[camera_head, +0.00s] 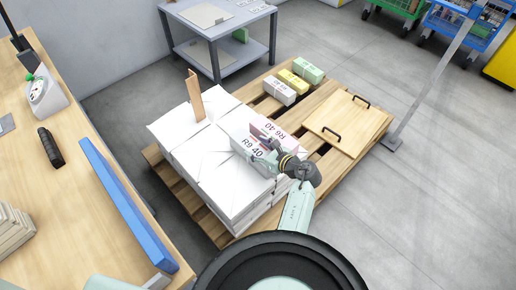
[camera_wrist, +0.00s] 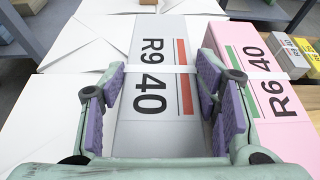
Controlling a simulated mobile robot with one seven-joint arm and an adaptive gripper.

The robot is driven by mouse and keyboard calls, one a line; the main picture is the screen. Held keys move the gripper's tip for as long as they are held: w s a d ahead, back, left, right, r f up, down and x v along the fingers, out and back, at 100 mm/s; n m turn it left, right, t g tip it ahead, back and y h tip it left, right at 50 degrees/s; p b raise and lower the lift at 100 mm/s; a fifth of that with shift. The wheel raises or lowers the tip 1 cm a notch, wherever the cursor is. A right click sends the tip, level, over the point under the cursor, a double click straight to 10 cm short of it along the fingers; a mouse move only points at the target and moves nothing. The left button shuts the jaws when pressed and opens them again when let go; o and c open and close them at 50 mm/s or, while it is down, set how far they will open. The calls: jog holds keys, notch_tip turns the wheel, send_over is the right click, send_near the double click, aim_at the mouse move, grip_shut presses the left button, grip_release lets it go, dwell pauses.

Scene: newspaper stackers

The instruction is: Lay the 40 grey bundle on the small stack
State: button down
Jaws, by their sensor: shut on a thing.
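The grey bundle marked R9 40 (camera_head: 249,149) is at the top right part of the large white stack (camera_head: 188,148). My gripper (camera_head: 274,156) is shut on it. In the wrist view the purple finger pads press on both sides of the grey bundle (camera_wrist: 165,42). I cannot tell whether it rests on the stack or hangs just above it. A pink bundle marked R6 40 (camera_wrist: 245,50) lies close along its right side, and in the head view it is just behind (camera_head: 272,127). Which pile is the small stack is not clear from the frames.
The white stack stands on a wooden pallet (camera_head: 170,178). Small grey (camera_head: 278,92), yellow (camera_head: 293,82) and green (camera_head: 308,71) bundles lie at its far end, beside a wooden board with black handles (camera_head: 345,122). An upright brown piece (camera_head: 195,95) stands on the stack. A workbench (camera_head: 75,185) is left.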

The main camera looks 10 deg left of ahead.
jog(key=shift+w+f, duration=0.1)
jog(key=shift+f, duration=0.05)
jog(key=c, duration=0.9)
grip_release()
jog(key=o, duration=0.4)
jog(key=shift+f, duration=0.3)
jog(key=v, duration=1.2)
jog(key=shift+r, duration=0.2)
